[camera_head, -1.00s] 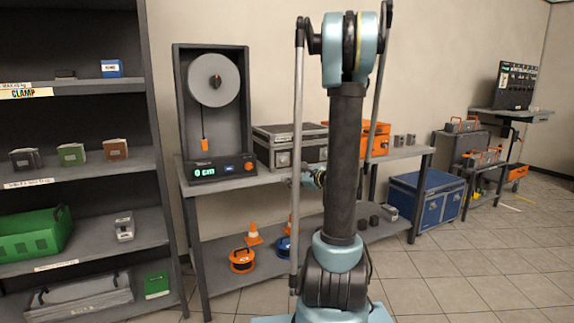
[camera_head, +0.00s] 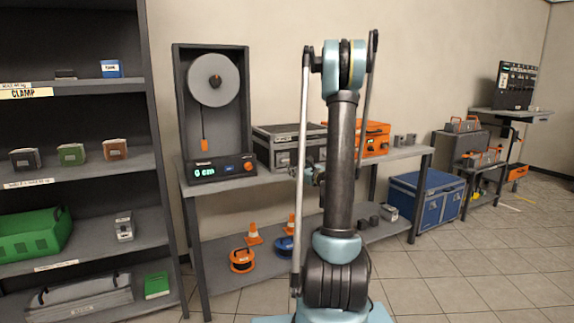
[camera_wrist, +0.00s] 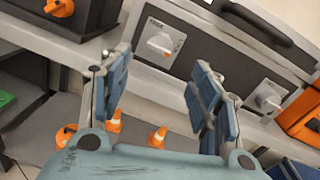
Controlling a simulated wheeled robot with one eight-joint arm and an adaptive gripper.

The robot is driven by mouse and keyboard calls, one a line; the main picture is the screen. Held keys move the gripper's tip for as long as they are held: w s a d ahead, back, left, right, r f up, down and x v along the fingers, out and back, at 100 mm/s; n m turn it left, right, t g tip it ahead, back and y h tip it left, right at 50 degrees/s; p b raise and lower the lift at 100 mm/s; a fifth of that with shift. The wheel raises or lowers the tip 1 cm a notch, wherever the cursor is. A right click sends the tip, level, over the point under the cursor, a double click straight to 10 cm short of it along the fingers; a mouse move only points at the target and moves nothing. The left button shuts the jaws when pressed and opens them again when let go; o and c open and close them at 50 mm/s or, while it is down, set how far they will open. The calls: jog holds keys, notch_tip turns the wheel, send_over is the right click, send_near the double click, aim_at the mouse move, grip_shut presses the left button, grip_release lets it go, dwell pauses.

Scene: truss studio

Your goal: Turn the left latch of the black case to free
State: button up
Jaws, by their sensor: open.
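The black case (camera_head: 287,132) stands on the upper shelf of the grey bench. In the wrist view its front (camera_wrist: 205,48) fills the upper right and looks tilted. The left latch (camera_wrist: 161,42) is a pale plate with a knob and a small orange mark. The right latch (camera_wrist: 268,98) is a similar pale plate farther right. My gripper (camera_wrist: 160,68) is open and empty, its two blue fingers spread below the left latch in the picture and apart from it. In the head view my arm hides the case's right part, and the left latch (camera_head: 283,158) shows small.
A black device with a dial and display (camera_head: 222,168) stands left of the case. An orange case (camera_head: 376,139) stands to its right. Orange cones (camera_head: 254,234) and cable reels (camera_head: 242,260) sit on the lower shelf.

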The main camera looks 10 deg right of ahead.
aim_at(286, 161)
jog(key=x, duration=1)
jog(key=shift+w, duration=0.15)
jog(key=shift+a+r, duration=0.1)
jog(key=c, duration=1)
